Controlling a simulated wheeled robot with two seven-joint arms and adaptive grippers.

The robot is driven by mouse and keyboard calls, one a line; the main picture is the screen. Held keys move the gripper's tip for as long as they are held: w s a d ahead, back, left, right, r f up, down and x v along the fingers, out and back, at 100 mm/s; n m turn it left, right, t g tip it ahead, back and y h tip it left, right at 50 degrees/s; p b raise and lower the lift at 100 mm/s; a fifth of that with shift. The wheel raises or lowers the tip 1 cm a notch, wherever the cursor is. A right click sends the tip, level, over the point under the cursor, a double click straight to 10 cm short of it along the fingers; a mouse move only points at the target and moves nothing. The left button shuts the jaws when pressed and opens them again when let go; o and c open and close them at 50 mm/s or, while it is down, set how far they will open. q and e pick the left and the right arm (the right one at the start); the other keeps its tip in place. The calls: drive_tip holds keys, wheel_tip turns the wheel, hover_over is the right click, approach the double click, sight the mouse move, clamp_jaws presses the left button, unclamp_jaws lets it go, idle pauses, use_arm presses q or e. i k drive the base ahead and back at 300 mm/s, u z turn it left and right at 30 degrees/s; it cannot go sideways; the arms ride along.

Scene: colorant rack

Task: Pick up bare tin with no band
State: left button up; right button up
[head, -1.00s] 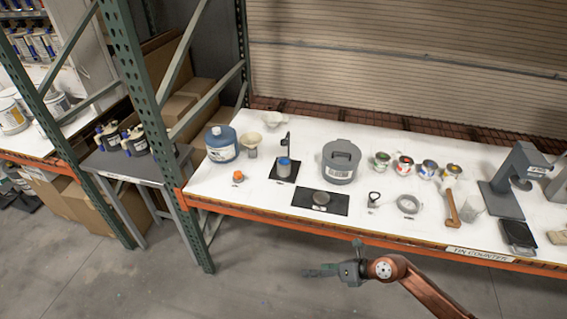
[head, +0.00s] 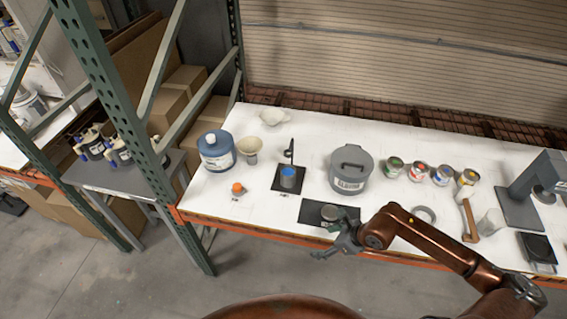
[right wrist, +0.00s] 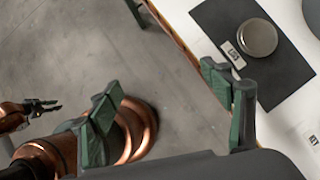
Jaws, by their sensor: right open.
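A low round tin of plain grey metal (head: 332,213), with no band that I can see, sits on a black mat (head: 309,211) near the counter's front edge. In the right wrist view the bare tin (right wrist: 257,38) shows at the upper right on the dark mat (right wrist: 215,17), beside a small label. My right gripper (head: 338,243) is open and empty, just in front of the counter edge and close to the mat. In the right wrist view its fingers (right wrist: 168,98) stand wide apart, with the tin beyond them. My left gripper (right wrist: 43,107) shows small at the left there.
A rack upright (head: 121,128) bounds the counter's left end.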

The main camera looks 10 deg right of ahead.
sight(288, 172)
drive_tip(key=i, duration=1.15)
